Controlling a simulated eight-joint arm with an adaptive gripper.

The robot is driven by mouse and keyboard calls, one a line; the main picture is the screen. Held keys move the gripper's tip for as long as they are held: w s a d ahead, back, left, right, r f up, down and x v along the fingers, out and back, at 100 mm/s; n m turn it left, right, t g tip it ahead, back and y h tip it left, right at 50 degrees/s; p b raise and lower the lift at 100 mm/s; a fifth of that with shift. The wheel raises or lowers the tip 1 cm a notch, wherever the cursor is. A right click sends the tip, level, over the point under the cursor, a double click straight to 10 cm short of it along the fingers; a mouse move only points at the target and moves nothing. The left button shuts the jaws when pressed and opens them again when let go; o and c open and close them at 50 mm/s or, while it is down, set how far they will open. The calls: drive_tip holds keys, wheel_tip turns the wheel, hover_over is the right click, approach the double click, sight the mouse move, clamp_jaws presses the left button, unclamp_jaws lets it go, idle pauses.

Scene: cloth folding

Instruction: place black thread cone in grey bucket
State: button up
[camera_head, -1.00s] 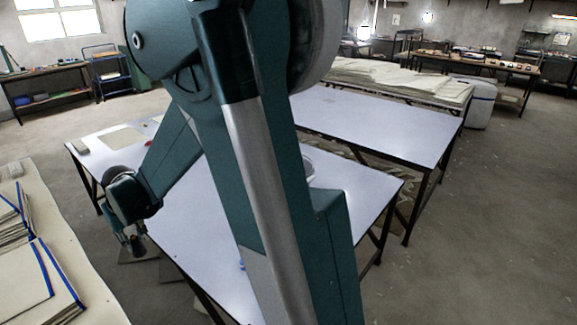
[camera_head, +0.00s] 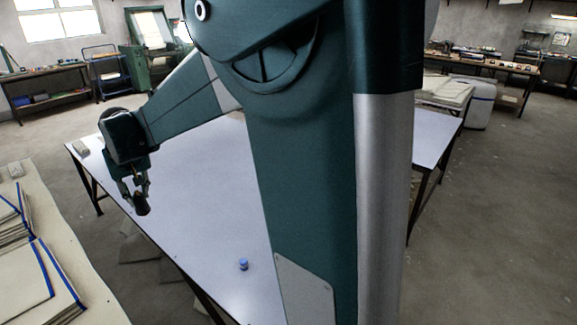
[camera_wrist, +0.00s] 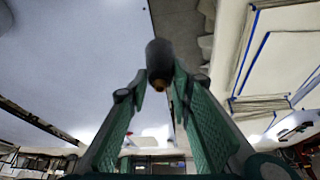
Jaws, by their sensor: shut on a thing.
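My gripper (camera_head: 136,188) is at the left edge of the white table, pointing downward. It is shut on the black thread cone (camera_head: 142,206), a small dark piece at its fingertips. In the wrist view the black cone (camera_wrist: 158,58) sits between the two green-padded fingers (camera_wrist: 160,82), with a brownish end towards me. The cone appears near the line of the table edge. I cannot make out the grey bucket in the current views; my arm hides much of the table.
The white table (camera_head: 195,205) has a clear surface on its left side. A small blue spool (camera_head: 243,265) stands near its front edge. Cream cloths with blue edges (camera_head: 25,270) lie stacked on another table at the left. A grey block (camera_head: 81,148) lies at the far left corner.

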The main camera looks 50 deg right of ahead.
drive_tip(key=d+m+g+h+p, duration=0.2)
drive_tip(key=d+m, duration=0.9)
drive_tip(key=d, duration=2.6)
drive_tip(key=s+d+m+g, duration=0.1)
drive_tip(key=s+d+m, duration=0.3)
drive_tip(key=d, duration=0.6)
drive_tip(key=s+d+m+g+h, duration=0.1)
drive_tip(key=s+d+m+g, duration=0.1)
drive_tip(key=s+d, duration=0.6)
drive_tip(key=s+d+m+g, duration=0.1)
drive_tip(key=s+d+m, duration=0.25)
drive_tip(key=d, duration=0.95)
wheel_tip(320, 180, down, 18)
drive_tip(key=shift+w+a+f, duration=0.2)
drive_tip(key=shift+w+a, duration=0.1)
drive_tip(key=shift+a, duration=0.05)
wheel_tip(320, 180, down, 6)
drive_tip(key=shift+b, duration=0.3)
drive_tip(key=shift+f, duration=0.2)
